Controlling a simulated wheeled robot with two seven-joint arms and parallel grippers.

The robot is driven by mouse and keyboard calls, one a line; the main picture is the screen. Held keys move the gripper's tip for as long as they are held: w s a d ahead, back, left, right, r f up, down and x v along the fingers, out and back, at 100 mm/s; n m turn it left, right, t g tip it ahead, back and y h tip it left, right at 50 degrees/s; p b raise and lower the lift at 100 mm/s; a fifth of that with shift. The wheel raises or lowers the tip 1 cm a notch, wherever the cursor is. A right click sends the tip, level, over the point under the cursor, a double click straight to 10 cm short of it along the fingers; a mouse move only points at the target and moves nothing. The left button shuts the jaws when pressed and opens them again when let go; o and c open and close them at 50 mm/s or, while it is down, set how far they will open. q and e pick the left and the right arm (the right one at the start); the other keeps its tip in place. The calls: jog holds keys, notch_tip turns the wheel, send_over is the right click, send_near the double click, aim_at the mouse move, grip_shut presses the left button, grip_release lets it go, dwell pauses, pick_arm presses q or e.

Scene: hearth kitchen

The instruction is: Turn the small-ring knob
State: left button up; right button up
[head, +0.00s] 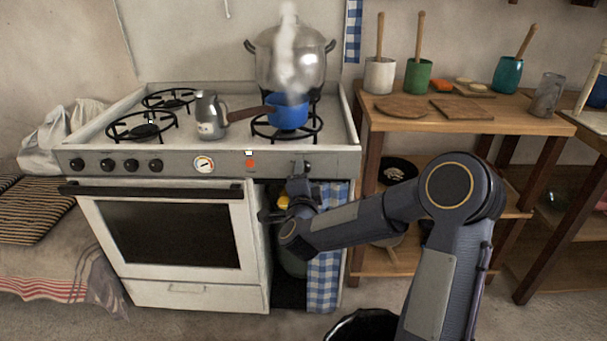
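The white stove has several dark knobs (130,165) in a row at the left of its grey front panel (228,160). Another small dark knob (307,167) is at the panel's right end, partly hidden by my gripper. No marking shows which knob is the small-ring one. My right gripper (299,180) is just below and in front of that right-end knob. Whether it touches the knob is unclear, and its fingers are too small and dark to read. My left gripper is not in view.
A blue pot (288,112) sits on the front right burner, with a large steaming pot (291,60) behind it. A grey metal pot (209,115) stands left of it. The oven door handle (150,190) juts out below the panel. A checked towel (326,275) hangs at the right.

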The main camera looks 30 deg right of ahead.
jog(key=v, duration=0.5)
dwell(0.4)
jog(key=s+a+r+n+g+y, duration=0.2)
jog(key=s+a+r+n+y, duration=0.1)
jog(key=s+a+n+y, duration=0.85)
jog(key=s+a+f+n+g+y, duration=0.1)
jog(key=s+f+n+g, duration=0.25)
jog(key=s, duration=0.55)
jog(key=s+f+n+g+y, duration=0.1)
jog(key=s+f+n+g, duration=0.3)
jog(key=s, duration=0.5)
notch_tip(320, 180, up, 25)
jog(key=s+p, duration=0.1)
jog(key=p, duration=2.3)
jog(key=shift+f+n, duration=0.2)
jog(key=shift+n, duration=0.2)
